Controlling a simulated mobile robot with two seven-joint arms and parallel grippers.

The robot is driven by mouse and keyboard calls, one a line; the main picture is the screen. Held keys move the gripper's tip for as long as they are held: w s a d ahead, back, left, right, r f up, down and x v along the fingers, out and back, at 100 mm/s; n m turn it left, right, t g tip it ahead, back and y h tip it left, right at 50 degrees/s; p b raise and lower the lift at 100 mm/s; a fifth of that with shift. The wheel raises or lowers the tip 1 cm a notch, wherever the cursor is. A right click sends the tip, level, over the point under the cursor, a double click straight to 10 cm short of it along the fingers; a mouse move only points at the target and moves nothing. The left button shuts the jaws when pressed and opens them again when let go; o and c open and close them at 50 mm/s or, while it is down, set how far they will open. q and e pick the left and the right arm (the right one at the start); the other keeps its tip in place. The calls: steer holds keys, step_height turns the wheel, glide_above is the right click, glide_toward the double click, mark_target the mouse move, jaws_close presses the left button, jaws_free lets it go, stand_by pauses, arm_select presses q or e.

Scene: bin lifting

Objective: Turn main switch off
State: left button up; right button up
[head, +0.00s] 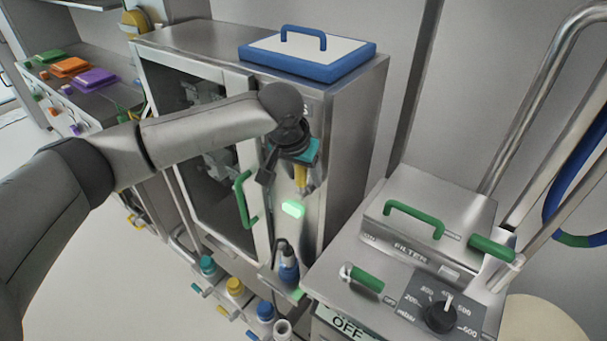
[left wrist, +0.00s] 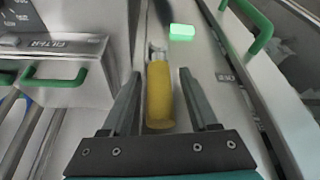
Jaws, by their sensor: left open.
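A yellow handle (left wrist: 159,95), which looks like the main switch, is on the narrow steel front panel of the cabinet. It has a metal neck at its upper end in the left wrist view. My left gripper (left wrist: 160,76) is open, with one finger on each side of the handle and visible gaps to both. In the head view the handle (head: 300,176) shows just below my left gripper (head: 296,168), whose fingers are mostly hidden there. A lit green button (head: 293,209) sits below the handle. My right gripper is not in view.
The cabinet door has a green handle (head: 243,200) left of the panel. A blue-rimmed lid (head: 307,58) lies on top. A filter unit (head: 428,215) with green handles and a black dial (head: 440,316) stands at right. Several coloured bottles are below.

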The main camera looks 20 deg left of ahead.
arm_select(q)
steer(key=shift+c, duration=0.3)
jaws_close()
stand_by(1.1)
